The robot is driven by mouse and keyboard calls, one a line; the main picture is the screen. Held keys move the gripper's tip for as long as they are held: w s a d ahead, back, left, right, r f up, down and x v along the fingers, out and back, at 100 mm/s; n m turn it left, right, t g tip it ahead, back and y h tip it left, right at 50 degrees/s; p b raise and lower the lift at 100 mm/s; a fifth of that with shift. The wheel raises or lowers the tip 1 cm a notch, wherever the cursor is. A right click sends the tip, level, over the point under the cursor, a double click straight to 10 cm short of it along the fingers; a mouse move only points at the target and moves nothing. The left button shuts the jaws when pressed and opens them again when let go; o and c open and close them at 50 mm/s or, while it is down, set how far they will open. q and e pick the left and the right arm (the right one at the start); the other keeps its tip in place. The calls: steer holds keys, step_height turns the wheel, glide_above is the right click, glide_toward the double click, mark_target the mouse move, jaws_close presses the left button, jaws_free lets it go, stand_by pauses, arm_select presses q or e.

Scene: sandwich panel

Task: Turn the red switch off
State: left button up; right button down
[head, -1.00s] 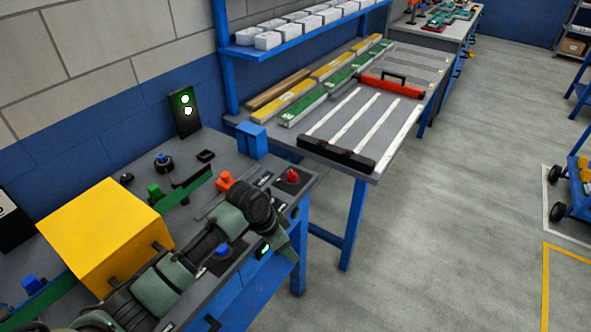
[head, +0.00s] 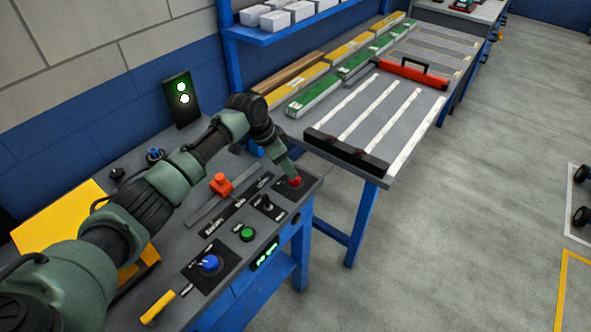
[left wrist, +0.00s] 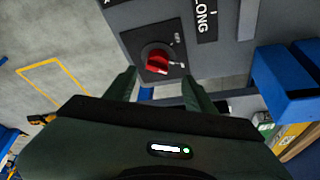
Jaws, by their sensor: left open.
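The red switch (head: 295,181) is a small rotary knob on a dark plate at the right front corner of the grey panel (head: 215,215). It also shows in the left wrist view (left wrist: 157,62), just beyond the fingertips, beside white markings. My left gripper (head: 291,172) reaches down over the panel right at the red switch. In the left wrist view its two fingers (left wrist: 160,85) are apart, and the knob lies ahead between their lines; I cannot tell whether they touch it. My right gripper is in neither view.
Near the switch are a black lever (head: 266,203), a green button (head: 247,233), a blue knob (head: 210,263) and an orange-red slider (head: 221,184). A yellow handle (head: 158,307) and a yellow box (head: 75,225) are at left. A second bench (head: 375,130) stands beyond.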

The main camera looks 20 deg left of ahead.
mark_target(291, 181)
arm_select(q)
steer(key=x, duration=0.3)
steer(key=shift+s+d+f, duration=0.25)
steer(key=shift+d+f, duration=0.1)
steer(key=shift+f, duration=0.05)
steer(key=shift+x, duration=1)
steer(key=shift+w+a+f, duration=0.1)
steer(key=shift+w+f, duration=0.15)
jaws_close()
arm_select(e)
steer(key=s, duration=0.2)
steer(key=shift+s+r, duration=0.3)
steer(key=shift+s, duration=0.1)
